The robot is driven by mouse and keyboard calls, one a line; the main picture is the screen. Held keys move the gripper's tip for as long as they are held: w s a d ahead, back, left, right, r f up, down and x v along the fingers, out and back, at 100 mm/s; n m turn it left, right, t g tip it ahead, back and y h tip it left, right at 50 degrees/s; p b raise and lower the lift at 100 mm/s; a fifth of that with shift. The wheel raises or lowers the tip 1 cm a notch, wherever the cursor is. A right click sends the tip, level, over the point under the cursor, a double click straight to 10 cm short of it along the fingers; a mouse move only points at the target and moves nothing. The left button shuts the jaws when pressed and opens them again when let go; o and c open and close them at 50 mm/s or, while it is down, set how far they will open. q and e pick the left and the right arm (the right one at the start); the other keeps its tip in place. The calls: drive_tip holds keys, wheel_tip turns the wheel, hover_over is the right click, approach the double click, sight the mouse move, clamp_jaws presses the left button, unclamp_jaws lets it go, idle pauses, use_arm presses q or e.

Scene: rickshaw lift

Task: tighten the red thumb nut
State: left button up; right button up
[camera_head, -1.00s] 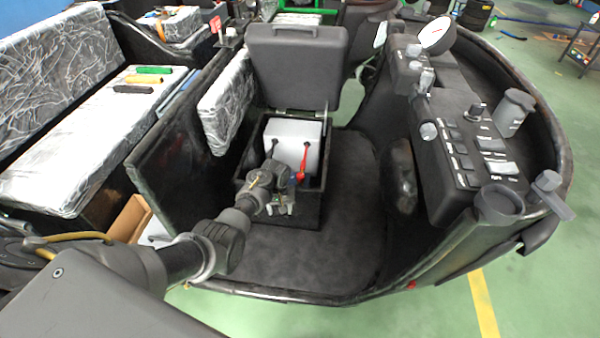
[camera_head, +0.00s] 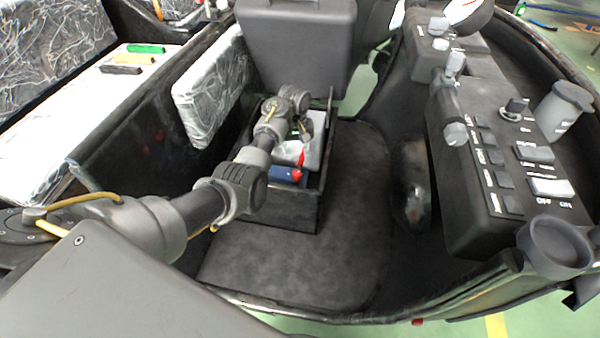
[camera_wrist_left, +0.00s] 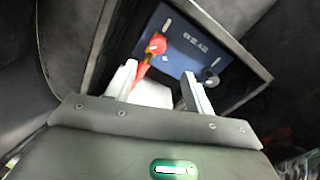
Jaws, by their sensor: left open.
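A small red part, which looks like the red thumb nut (camera_wrist_left: 157,43), sits on the blue battery face (camera_wrist_left: 185,48) in the left wrist view. A red lead runs down from it. In the head view the red nut (camera_head: 297,174) shows at the end of the blue battery (camera_head: 284,173), inside the black open box (camera_head: 285,212). My left gripper (camera_wrist_left: 159,76) is open, its two pale fingers just short of the nut, which lies nearer the left finger; they look apart from it. In the head view my wrist hides part of the box.
The raised black lid (camera_head: 296,45) stands behind the box. A wrapped seat pad (camera_head: 215,88) and side panel are close on the left. The control console (camera_head: 500,150) is on the right. The dark floor (camera_head: 300,265) in front of the box is clear.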

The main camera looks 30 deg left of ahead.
use_arm(q)
wheel_tip(320, 180, down, 2)
drive_tip(key=b, duration=0.2)
hover_over(296, 172)
wheel_tip(296, 172, down, 5)
drive_tip(key=shift+s+r, duration=0.1)
wheel_tip(296, 172, down, 5)
drive_tip(key=shift+d+r+b, duration=0.1)
drive_tip(key=shift+r+b, duration=0.05)
drive_tip(key=shift+b, duration=0.7)
drive_tip(key=shift+f, duration=0.5)
use_arm(e)
drive_tip(key=w+a+r, duration=0.2)
drive_tip(key=w, duration=0.3)
drive_tip(key=w+a+r, duration=0.1)
drive_tip(key=w+a, duration=0.1)
drive_tip(key=w, duration=0.3)
drive_tip(key=shift+w+r+t, duration=0.15)
drive_tip(key=shift+r+t, duration=0.15)
drive_tip(key=shift+r, duration=0.1)
use_arm(q)
drive_tip(key=c, duration=1)
